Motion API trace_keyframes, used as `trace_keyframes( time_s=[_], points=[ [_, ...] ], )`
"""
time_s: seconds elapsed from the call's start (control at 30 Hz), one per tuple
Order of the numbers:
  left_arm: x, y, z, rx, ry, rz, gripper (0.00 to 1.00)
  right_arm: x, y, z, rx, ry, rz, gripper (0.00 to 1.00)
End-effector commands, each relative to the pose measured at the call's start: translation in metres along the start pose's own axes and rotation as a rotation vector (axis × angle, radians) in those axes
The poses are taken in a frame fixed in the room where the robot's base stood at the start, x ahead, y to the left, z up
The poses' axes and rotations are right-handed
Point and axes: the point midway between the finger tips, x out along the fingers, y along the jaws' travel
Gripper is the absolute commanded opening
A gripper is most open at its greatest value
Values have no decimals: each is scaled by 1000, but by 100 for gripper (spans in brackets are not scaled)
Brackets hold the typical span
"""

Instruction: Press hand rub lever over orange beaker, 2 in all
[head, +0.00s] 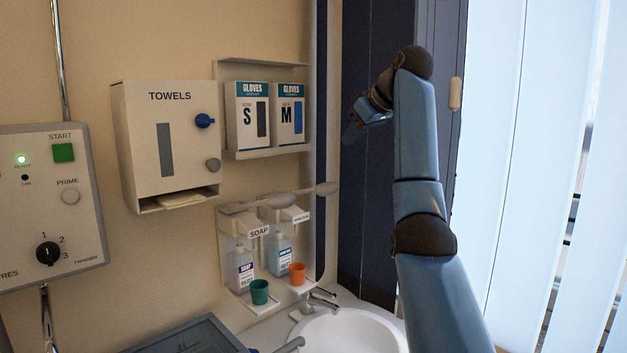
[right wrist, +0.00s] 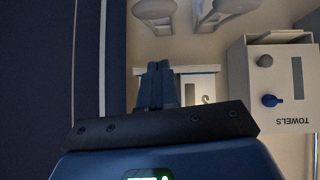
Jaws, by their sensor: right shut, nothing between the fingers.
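The hand rub dispenser has a blue-labelled bottle (head: 280,254) in the wall rack, with a grey lever (head: 326,189) sticking out above it. The orange beaker (head: 298,273) stands upright on the rack's shelf in front of that bottle. To its left are the soap bottle (head: 241,269) and a green beaker (head: 260,291). My right gripper (head: 351,133) is raised right of the glove boxes, above and apart from the levers. Its fingers (right wrist: 156,86) are shut and empty in the right wrist view, where grey lever paddles (right wrist: 156,14) show at the top. My left gripper is out of view.
A towel dispenser (head: 168,140) and a shelf with glove boxes (head: 252,112) hang on the wall. A white basin (head: 345,332) with a tap (head: 321,299) lies below the rack. A control panel (head: 48,205) is at the left. A dark cabinet (head: 375,215) stands at the right.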

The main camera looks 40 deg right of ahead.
Motion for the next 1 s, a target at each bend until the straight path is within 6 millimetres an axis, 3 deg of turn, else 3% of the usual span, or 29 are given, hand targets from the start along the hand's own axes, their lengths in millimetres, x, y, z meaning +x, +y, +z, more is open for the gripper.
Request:
trace_keyframes(
  time_s=[0.37, 0.67, 0.83, 1.0],
  points=[
    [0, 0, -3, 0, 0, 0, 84, 1, 0, -1, 1, -1, -1, 0],
    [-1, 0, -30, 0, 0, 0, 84, 13, 1, -4, 2, -2, -2, 0],
    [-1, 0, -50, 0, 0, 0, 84, 26, 0, -4, 2, -3, -3, 0],
    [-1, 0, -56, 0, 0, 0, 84, 64, -1, -2, 2, -3, -5, 0]
  ],
)
